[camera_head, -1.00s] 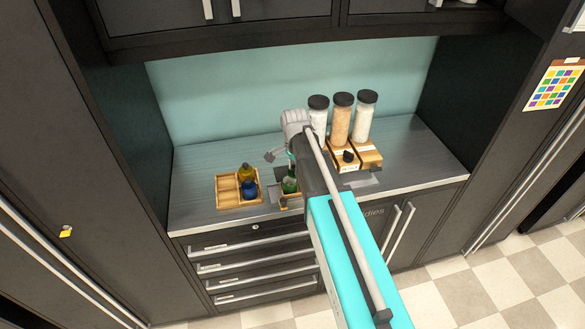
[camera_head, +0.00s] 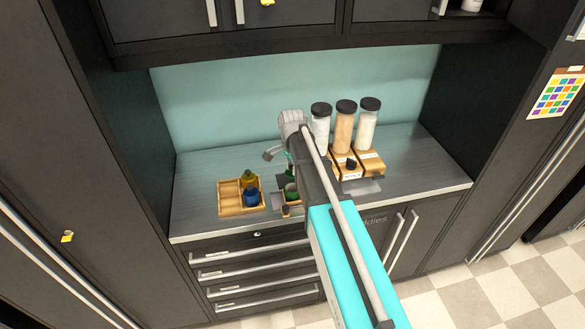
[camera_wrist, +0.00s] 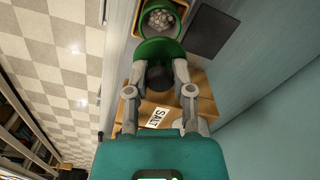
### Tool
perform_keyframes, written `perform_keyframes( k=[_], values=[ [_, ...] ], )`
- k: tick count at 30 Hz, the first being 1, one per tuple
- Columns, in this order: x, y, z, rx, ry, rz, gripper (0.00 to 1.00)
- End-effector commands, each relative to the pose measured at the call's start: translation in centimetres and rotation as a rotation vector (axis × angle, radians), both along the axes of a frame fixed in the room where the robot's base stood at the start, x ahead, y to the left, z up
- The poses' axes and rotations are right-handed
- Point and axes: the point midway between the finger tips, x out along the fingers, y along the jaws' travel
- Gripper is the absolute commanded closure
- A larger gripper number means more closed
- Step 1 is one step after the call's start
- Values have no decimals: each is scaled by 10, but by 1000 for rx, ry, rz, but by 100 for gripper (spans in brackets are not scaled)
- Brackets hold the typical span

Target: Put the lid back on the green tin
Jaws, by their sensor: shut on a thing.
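In the wrist view the green tin (camera_wrist: 160,18) stands open at the top, with pale lumps inside. The green lid (camera_wrist: 155,48) is held at the fingertips of my gripper (camera_wrist: 161,68), just short of the tin. In the picture it overlaps the tin's near rim; the height between them is hard to judge. A black round thing (camera_wrist: 159,77) shows between the fingers; I cannot tell whether it belongs to the lid. In the head view my arm hides most of this area, and only a bit of green (camera_head: 290,188) shows at its left.
A wooden tray (camera_head: 229,205) with a yellow and a blue bottle stands left. Wooden blocks (camera_head: 370,160), one labelled SALT, lie right, before tall black-capped jars (camera_head: 344,127). A dark flat plate (camera_wrist: 212,32) lies beside the tin. The counter (camera_head: 195,190) is clear at far left.

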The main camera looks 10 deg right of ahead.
Motion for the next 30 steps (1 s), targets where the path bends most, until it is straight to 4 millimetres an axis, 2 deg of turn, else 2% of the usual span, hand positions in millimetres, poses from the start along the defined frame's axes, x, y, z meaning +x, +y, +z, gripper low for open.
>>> perform_keyframes(
  k=[8, 30],
  values=[
    [0, 0, -12, 0, 0, 0, 100],
    [0, 0, -59, 0, 0, 0, 100]
  ],
)
